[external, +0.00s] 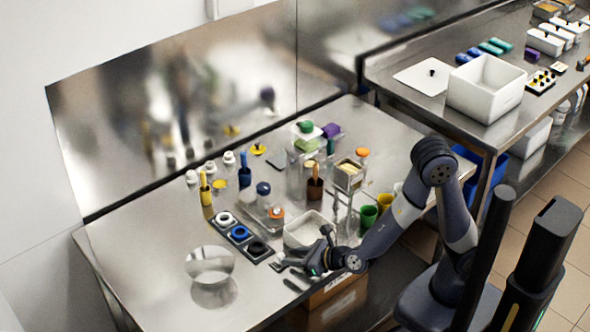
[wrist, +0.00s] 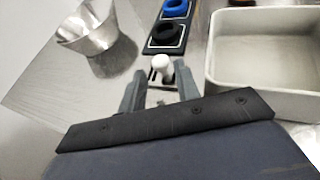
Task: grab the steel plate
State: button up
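My gripper (external: 288,264) is low over the front of the steel table in the external view. In the wrist view its two fingers (wrist: 157,70) are apart, so it is open. Between and just beyond the fingertips is a small grey steel plate (wrist: 155,78) with dark slots and a white knob (wrist: 162,66). The plate also shows small at the fingertips in the external view (external: 277,267). I cannot tell whether the fingers touch it. Its near part is partly hidden by my gripper.
A shiny steel bowl (external: 210,262) stands to the left; it also shows in the wrist view (wrist: 88,33). A dark tray with several rings (external: 241,236) lies beyond the plate. A white bin (wrist: 262,87) is close on the right. Bottles and cups crowd the table behind.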

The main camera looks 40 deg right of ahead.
jog(key=shift+x, duration=1.25)
jog(key=shift+c, duration=0.4)
grip_shut()
